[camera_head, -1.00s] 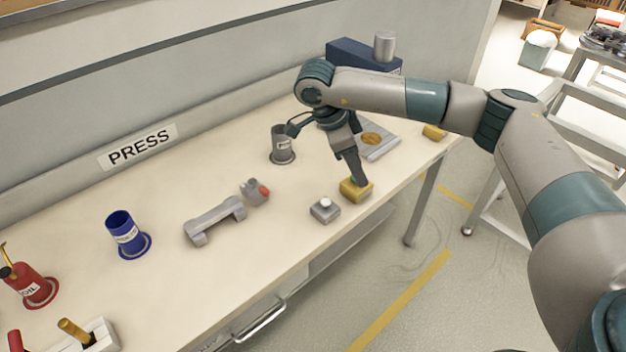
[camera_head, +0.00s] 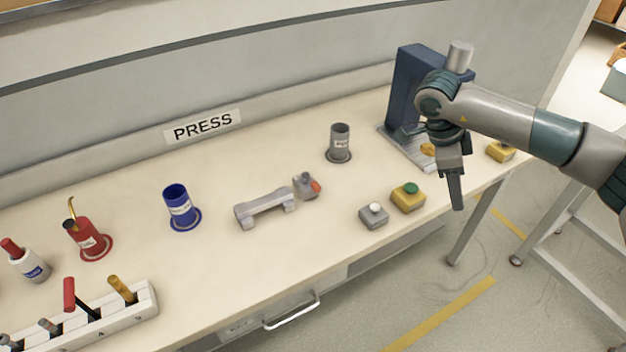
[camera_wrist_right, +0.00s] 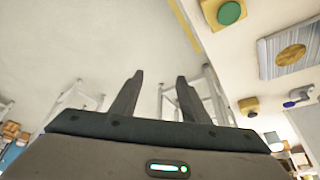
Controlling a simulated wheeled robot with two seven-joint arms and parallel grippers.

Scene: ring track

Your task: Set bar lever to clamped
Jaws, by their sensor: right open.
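A grey bar (camera_head: 265,207) with raised end blocks lies on the bench. Right beside its right end stands a small grey clamp block (camera_head: 305,188) with a red-orange tip (camera_head: 315,186); I cannot tell for certain how its lever is set. My right gripper (camera_head: 458,203) hangs fingers down near the bench's front edge, well to the right of the bar. It is open and empty, with its two fingers apart in the right wrist view (camera_wrist_right: 158,85). The bar and clamp block are not visible in that wrist view. My left gripper is not in view.
A yellow box with a green button (camera_head: 408,196) and a grey box with a white button (camera_head: 374,214) stand between gripper and bar. A blue press (camera_head: 414,82) stands behind my arm. Grey (camera_head: 340,145) and blue (camera_head: 178,203) cups stand behind and left of the bar.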

